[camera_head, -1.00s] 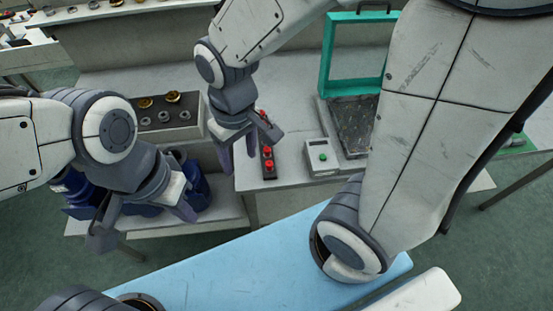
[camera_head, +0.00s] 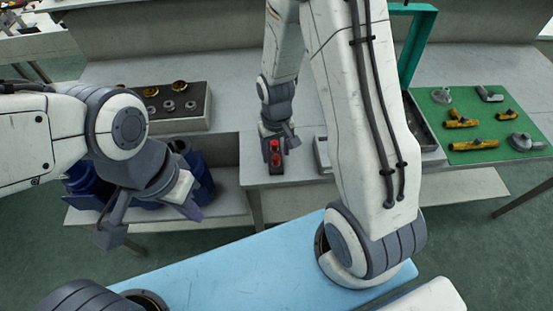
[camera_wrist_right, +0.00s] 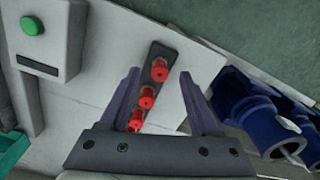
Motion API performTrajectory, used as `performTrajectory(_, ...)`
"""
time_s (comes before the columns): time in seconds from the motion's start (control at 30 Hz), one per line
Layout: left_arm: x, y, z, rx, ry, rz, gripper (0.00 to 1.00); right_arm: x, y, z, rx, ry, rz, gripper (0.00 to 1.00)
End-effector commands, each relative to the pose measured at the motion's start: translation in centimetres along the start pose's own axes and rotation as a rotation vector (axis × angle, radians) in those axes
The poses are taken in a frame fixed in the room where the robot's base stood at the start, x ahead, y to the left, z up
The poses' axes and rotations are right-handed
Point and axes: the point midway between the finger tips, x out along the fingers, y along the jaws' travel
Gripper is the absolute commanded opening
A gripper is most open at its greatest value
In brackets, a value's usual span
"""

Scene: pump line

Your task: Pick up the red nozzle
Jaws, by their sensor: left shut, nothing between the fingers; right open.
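Several red nozzles stand in a row on a dark strip-shaped holder (camera_head: 277,169) near the front edge of the bench. In the head view a near red nozzle (camera_head: 276,159) and one behind it (camera_head: 275,145) show. The right wrist view shows three: an outer red nozzle (camera_wrist_right: 159,70), a middle red nozzle (camera_wrist_right: 146,97) and an inner red nozzle (camera_wrist_right: 136,120) partly behind the palm. My right gripper (camera_wrist_right: 160,88) is open, with its fingers on either side of the row and nothing held. My left gripper (camera_head: 150,222) is shut and empty, in front of the lower shelf.
A grey box with a green button (camera_wrist_right: 31,26) stands beside the holder. A tray of rings (camera_head: 190,122) is at the left, with blue pump bodies (camera_head: 85,178) below. A green mat (camera_head: 480,152) with fittings lies right.

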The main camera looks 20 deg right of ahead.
Motion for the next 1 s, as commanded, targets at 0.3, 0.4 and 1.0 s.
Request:
performTrajectory(0.3,-0.3,0.0,0.0,0.000,0.000,0.000,0.00,3.2,0.0,-0.1,0.000,0.000,0.000,0.64)
performTrajectory(0.4,-0.3,0.0,0.0,0.000,0.000,0.000,0.00,3.2,0.0,-0.1,0.000,0.001,0.000,0.64)
performTrajectory(1.0,-0.3,0.0,0.0,0.000,0.000,0.000,0.00,3.1,0.0,-0.1,0.000,0.001,0.000,0.00)
